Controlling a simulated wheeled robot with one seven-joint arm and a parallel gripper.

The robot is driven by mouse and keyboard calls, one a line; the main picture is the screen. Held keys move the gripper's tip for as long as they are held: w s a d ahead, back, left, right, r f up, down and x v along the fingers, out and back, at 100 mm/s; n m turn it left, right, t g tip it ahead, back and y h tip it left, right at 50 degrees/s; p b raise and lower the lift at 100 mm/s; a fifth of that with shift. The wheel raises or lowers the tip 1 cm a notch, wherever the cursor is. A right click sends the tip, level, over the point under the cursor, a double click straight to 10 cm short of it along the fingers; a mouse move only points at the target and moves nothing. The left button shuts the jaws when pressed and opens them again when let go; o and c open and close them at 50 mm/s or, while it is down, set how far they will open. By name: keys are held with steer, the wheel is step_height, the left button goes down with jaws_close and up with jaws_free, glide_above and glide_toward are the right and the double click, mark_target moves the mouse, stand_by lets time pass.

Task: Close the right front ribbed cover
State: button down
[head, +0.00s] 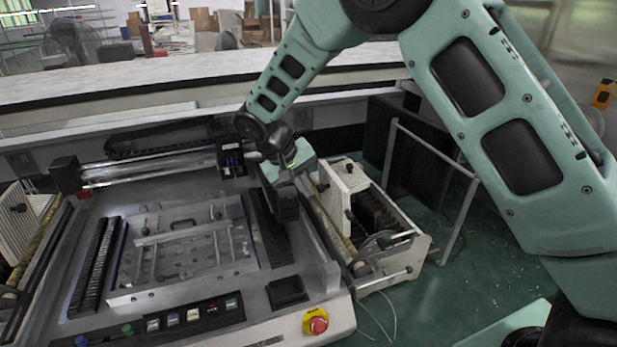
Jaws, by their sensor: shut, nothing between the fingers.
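A white ribbed cover (346,184) with black knobs stands raised on the right side of the machine. Beside it, an open bay shows dark ribbed parts (376,216) inside. My gripper (287,208) is black, points down and is shut and empty. It appears to the left of the raised cover, over the right part of the machine bed, with a visible gap between them. The fingertips are small and dark against the dark strip, so their height above the bed is unclear. My wrist hides part of the area behind it.
A similar ribbed cover (38,203) stands at the far left. A metal fixture plate (185,250) lies on the bed. A red emergency button (317,323) is at the front right corner. A grey rail frame (457,205) stands on the green floor to the right.

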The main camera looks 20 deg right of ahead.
steer(key=shift+d, duration=0.5)
steer(key=shift+d+r, duration=0.1)
steer(key=shift+r, duration=0.05)
steer(key=d+r+y+p, duration=0.2)
steer(key=d+y, duration=0.6)
steer(key=d, duration=0.3)
steer(key=d+f+y+b, duration=0.5)
steer(key=d+f+y, duration=0.2)
steer(key=d, duration=0.2)
steer(key=shift+d+y, duration=0.25)
steer(key=shift+y, duration=0.05)
steer(key=shift+f, duration=0.15)
